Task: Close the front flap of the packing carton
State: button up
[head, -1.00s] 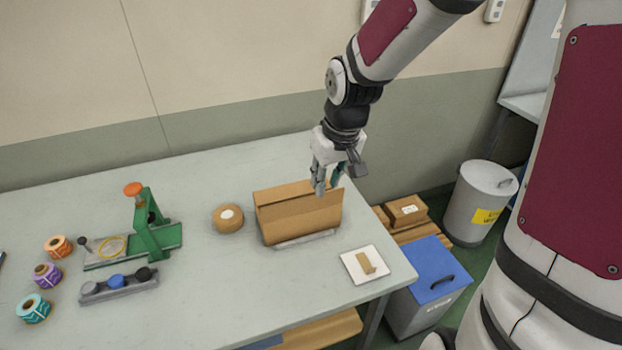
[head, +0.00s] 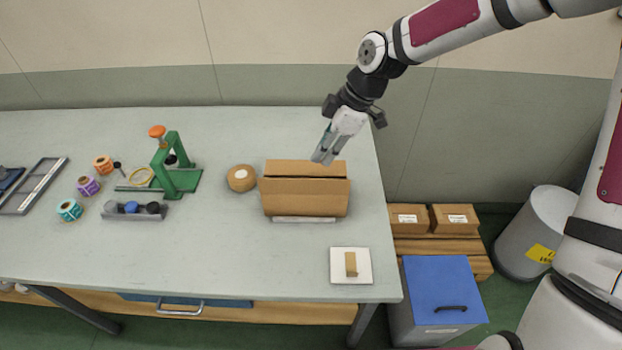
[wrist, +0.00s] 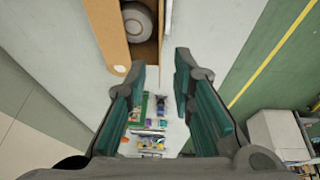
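The packing carton (head: 304,205) stands on the table, long side toward me. A lighter flap panel (head: 305,169) shows along its back. A front flap panel (head: 304,186) runs along the near top edge; its exact angle is hard to tell. In the wrist view the carton's brown panel (wrist: 105,35) is at the upper left, and a grey-white roll (wrist: 138,22) shows in the open gap beside it. My gripper (head: 323,158) is above the carton's back right corner. In the wrist view its two fingers (wrist: 160,85) are apart, with nothing between them.
A tape roll (head: 241,178) lies left of the carton. A green press (head: 175,168) and several small rolls stand farther left. A white tile (head: 351,278) with a small brown piece lies at front right. A blue-lidded bin (head: 440,290) stands beyond the table's right edge.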

aim_at(304, 181)
jog(key=x, duration=1.2)
jog(key=shift+f, duration=0.25)
grip_shut()
